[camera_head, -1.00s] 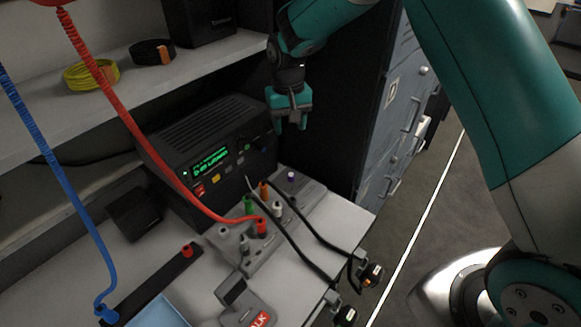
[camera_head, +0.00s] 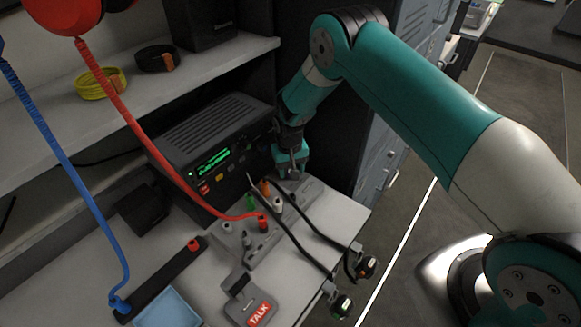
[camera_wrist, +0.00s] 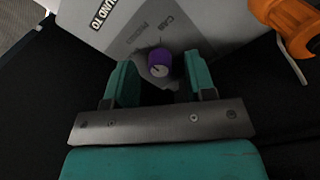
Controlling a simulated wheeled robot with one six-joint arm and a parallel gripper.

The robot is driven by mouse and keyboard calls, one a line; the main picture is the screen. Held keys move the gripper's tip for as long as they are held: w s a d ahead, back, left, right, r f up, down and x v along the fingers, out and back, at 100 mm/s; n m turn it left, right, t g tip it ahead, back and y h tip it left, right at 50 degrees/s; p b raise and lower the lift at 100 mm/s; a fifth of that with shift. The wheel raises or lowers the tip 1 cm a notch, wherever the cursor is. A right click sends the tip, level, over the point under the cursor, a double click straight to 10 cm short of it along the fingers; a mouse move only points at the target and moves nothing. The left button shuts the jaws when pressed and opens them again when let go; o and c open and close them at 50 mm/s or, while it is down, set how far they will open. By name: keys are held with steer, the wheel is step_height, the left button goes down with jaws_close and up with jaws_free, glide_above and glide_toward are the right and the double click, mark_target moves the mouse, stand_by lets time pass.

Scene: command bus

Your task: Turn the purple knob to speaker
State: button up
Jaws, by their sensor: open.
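The purple knob (camera_wrist: 159,63) shows in the wrist view on a grey panel (camera_wrist: 150,30) with printed labels. Part of one label reads "UND TO" and another "CAB"; the word speaker is not readable. My gripper (camera_wrist: 161,84) is open, with its two teal fingers on either side of the knob and a gap to each. I cannot tell whether the fingertips reach down to the knob's height. In the head view my gripper (camera_head: 291,168) is low over the back right end of the grey panel and hides the purple knob.
A black radio (camera_head: 215,150) with a green display stands left of my gripper. Orange (camera_head: 264,188), white (camera_head: 279,203), green (camera_head: 251,201) and red (camera_head: 263,223) plugs stand on the panel nearby. Dark cables cross the desk. A red coiled cord (camera_head: 130,120) hangs at left.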

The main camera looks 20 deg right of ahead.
steer(key=shift+f, duration=0.35)
steer(key=c, duration=0.9)
steer(key=n+b, duration=0.3)
steer(key=shift+f+n, duration=0.2)
steer(key=shift+n, duration=0.1)
steer(key=n+b, duration=0.3)
steer(key=n, duration=0.2)
steer(key=shift+d+r+b, duration=0.1)
steer(key=shift+r+b, duration=0.05)
steer(key=shift+b, duration=0.2)
steer(key=shift+n, duration=0.4)
